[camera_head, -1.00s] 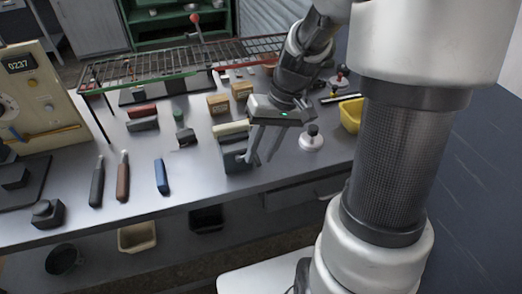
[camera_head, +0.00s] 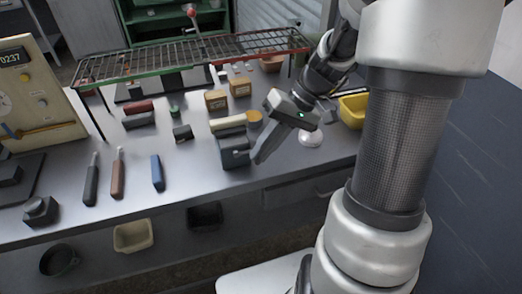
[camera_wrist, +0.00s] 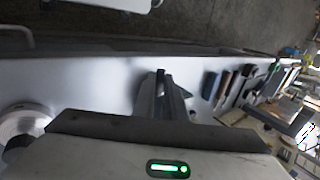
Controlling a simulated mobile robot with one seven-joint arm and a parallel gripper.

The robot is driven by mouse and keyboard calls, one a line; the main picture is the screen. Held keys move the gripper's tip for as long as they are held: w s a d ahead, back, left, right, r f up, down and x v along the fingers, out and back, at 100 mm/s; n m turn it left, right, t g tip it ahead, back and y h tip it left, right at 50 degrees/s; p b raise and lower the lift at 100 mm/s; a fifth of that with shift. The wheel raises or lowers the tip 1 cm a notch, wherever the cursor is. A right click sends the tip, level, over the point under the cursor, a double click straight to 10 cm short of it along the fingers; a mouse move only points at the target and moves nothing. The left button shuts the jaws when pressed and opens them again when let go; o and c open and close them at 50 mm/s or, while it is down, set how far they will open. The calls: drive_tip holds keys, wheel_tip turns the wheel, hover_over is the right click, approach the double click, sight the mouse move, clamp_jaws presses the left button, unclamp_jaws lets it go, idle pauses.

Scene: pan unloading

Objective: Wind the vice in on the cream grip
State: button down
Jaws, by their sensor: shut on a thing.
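The cream grip (camera_head: 228,122) lies across the top of the grey vice (camera_head: 234,151), near the front edge of the bench. Whether the vice jaws touch the grip is too small to tell. My gripper (camera_head: 259,158) is at the right side of the vice, tilted, with its fingers pointing down and left. It is shut on a small part at the vice, probably its handle, which the fingers mostly hide. In the wrist view my fingers (camera_wrist: 165,98) reach out over the bench with a dark piece at their tips. The cream grip cannot be made out there.
A white round-based item (camera_head: 311,140) stands right of my gripper, with a yellow bin (camera_head: 352,112) beyond. Two tan blocks (camera_head: 240,88) stand behind the vice. Black, brown and blue-handled tools (camera_head: 157,173) lie to the left. A wire rack (camera_head: 200,55) spans the back.

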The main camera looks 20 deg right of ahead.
drive_tip(key=f+y+b, duration=0.2)
drive_tip(key=y, duration=0.1)
drive_tip(key=shift+d, duration=0.3)
drive_tip(key=shift+f+y+b, duration=0.35)
drive_tip(key=shift+y+b, duration=0.15)
drive_tip(key=shift+y, duration=0.2)
drive_tip(key=c, duration=1.8)
unclamp_jaws()
drive_tip(key=p+v, duration=0.2)
drive_tip(key=v, duration=1.5)
drive_tip(key=shift+d, duration=0.3)
drive_tip(key=shift+f, duration=0.1)
